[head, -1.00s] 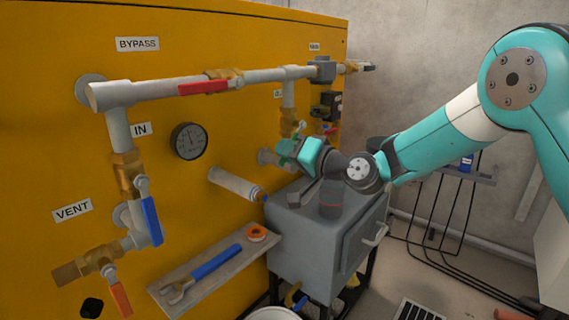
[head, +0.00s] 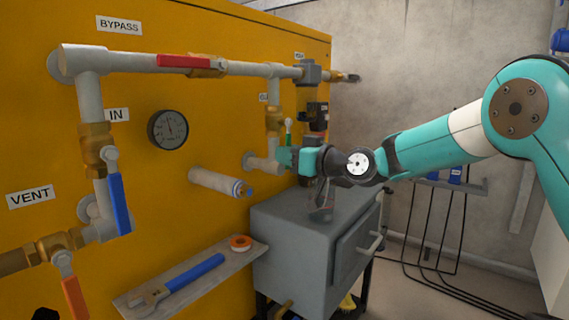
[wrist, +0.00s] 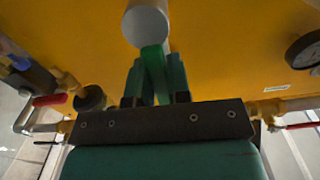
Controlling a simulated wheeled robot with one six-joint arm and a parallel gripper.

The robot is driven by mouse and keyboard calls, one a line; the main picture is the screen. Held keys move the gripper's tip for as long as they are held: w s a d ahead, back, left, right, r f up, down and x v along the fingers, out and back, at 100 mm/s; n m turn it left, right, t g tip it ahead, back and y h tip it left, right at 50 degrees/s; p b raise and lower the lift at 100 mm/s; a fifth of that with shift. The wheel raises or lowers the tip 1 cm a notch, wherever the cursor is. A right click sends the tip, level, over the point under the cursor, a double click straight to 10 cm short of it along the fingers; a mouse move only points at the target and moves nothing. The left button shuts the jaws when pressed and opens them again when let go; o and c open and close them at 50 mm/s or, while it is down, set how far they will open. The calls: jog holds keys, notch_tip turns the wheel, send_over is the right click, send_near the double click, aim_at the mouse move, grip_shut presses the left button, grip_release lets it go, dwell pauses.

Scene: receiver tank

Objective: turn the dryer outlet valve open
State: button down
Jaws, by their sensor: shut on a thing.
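The outlet valve (head: 274,119) is a brass valve on the vertical pipe at the right end of the yellow panel. A green lever (wrist: 155,66) shows between the two fingers in the wrist view, below a pale round pipe end (wrist: 146,22). My gripper (head: 284,157) is at the foot of that pipe in the head view; in the wrist view my gripper (wrist: 154,75) is shut on the green lever. A small upright green piece with a pale tip (head: 289,132) shows just above the fingers. The fingers hide much of the lever in the head view.
A grey dryer box (head: 300,229) stands below my gripper. A shelf (head: 206,278) with a blue-handled wrench (head: 180,280) and an orange tape roll (head: 240,243) is to its left. A white filter cylinder (head: 218,182) and a gauge (head: 168,130) project from the panel.

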jog(key=shift+w+d+n, duration=0.15)
jog(key=shift+d+n, duration=0.05)
jog(key=shift+n, duration=0.1)
jog(key=c, duration=1.1)
grip_release()
jog(key=shift+o, duration=0.2)
jog(key=p+v, duration=0.2)
jog(key=v, duration=1.5)
jog(key=shift+d+f, duration=0.1)
